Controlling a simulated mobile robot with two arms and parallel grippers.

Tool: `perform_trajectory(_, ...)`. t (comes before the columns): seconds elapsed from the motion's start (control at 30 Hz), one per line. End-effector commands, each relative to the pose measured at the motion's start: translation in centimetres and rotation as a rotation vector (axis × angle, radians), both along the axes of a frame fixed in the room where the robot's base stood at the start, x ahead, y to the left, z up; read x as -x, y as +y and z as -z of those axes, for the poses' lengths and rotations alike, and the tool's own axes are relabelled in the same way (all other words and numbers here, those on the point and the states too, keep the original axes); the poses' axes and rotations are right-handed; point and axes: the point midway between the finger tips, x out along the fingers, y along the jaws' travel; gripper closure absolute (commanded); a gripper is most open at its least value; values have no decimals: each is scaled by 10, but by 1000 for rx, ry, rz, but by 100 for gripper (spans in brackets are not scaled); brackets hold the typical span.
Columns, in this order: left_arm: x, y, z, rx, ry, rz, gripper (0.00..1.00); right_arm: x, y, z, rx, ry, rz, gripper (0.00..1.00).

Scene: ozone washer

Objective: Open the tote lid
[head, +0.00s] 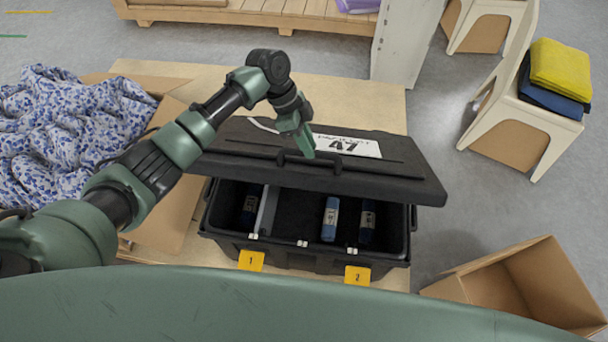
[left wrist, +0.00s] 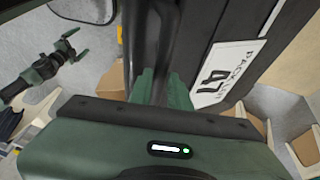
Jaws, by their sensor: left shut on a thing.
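The black tote (head: 290,252) stands on a light wooden surface, with yellow tags marked 1 and 2 on its front. Its black lid (head: 400,178) is partly raised, front edge tilted up, and the inside shows. The lid has a handle (head: 335,166) at its front edge and a white label (head: 345,146), which also shows in the left wrist view (left wrist: 228,72). My left gripper (head: 300,150) is shut on the lid handle. My right gripper (left wrist: 76,42) appears at the upper left of the left wrist view, its fingers apart and empty.
Inside the tote are several blue items (head: 330,219) and a grey divider (head: 267,210). Patterned cloth (head: 65,125) lies at left. An open cardboard box (head: 530,285) is at lower right. A white stool (head: 520,120) holds yellow and blue folded cloths (head: 560,68).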

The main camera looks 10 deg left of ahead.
Motion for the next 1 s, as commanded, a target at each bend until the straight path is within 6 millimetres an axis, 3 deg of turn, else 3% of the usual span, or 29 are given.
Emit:
perform_trajectory(0.03, -16, 1, -5, -1, -22, -11, 100, 0, 0, 6, 0, 0, 0, 2)
perform_trajectory(0.23, -36, 2, -21, -3, -19, -11, 100, 0, 0, 12, 0, 0, 0, 2)
perform_trajectory(0.73, -41, 3, -23, -8, -12, -9, 100, 0, 0, 13, 0, 0, 1, 2)
perform_trajectory(0.77, -41, 4, -23, -8, -12, -9, 100, 0, 0, 13, 0, 0, 1, 7)
perform_trajectory(1.0, -40, 4, -21, -9, -9, -10, 100, 0, 1, 13, -1, -1, 0, 74)
